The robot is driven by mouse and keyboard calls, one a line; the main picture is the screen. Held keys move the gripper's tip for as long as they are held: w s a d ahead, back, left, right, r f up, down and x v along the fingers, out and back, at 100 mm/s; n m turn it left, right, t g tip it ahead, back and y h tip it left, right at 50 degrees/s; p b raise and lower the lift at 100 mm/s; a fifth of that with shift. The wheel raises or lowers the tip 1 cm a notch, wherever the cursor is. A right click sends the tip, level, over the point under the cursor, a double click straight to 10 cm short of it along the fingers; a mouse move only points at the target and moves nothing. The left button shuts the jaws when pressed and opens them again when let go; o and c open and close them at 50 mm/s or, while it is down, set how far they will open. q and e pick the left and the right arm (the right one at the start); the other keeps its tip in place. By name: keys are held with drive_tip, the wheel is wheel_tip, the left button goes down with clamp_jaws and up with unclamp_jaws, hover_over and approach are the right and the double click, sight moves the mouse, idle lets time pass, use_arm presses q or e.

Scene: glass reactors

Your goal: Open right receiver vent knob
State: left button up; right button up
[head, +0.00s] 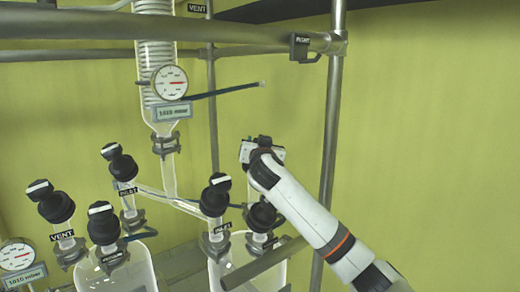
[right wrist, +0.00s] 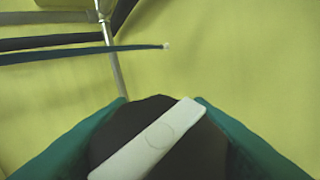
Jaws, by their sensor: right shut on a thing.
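The right receiver (head: 240,272) is a clear glass vessel at bottom centre in the head view. Its vent knob's black lower part (head: 263,215) shows beside my white arm link, which hides the knob's top. In the right wrist view, the black knob (right wrist: 205,150) with a white bar (right wrist: 147,143) fills the lower middle. The bar slants from lower left to upper right. My right gripper (right wrist: 160,150) has its green fingers on both sides of the knob and is shut on it. My left gripper is in neither view.
The receiver's inlet knob (head: 214,197) stands close on the left. More black knobs (head: 105,228) rise from the left receiver. A glass column with a gauge (head: 169,82) stands behind. A metal upright (head: 330,130) and top rail (head: 150,28) frame the right and upper space.

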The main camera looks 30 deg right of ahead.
drive_tip(key=shift+n+t+y, duration=0.8)
drive_tip(key=shift+n+y, duration=0.3)
drive_tip(key=shift+n, duration=0.1)
drive_tip(key=n+y, duration=0.1)
drive_tip(key=n+y+p, duration=0.1)
drive_tip(key=n+y, duration=0.1)
drive_tip(key=n+t+y, duration=0.1)
drive_tip(key=shift+a+r+n+y+p, duration=0.2)
drive_tip(key=shift+a+n+y+p, duration=0.1)
drive_tip(key=shift+n+y, duration=0.1)
drive_tip(key=shift+a+n+y, duration=0.15)
drive_tip(key=shift+n+y, duration=1.45)
drive_tip(key=shift+y, duration=0.1)
drive_tip(key=shift+a+f+n+y, duration=0.1)
drive_tip(key=shift+a+n+y, duration=0.05)
drive_tip(key=shift+n+y, duration=1)
drive_tip(key=o, duration=1)
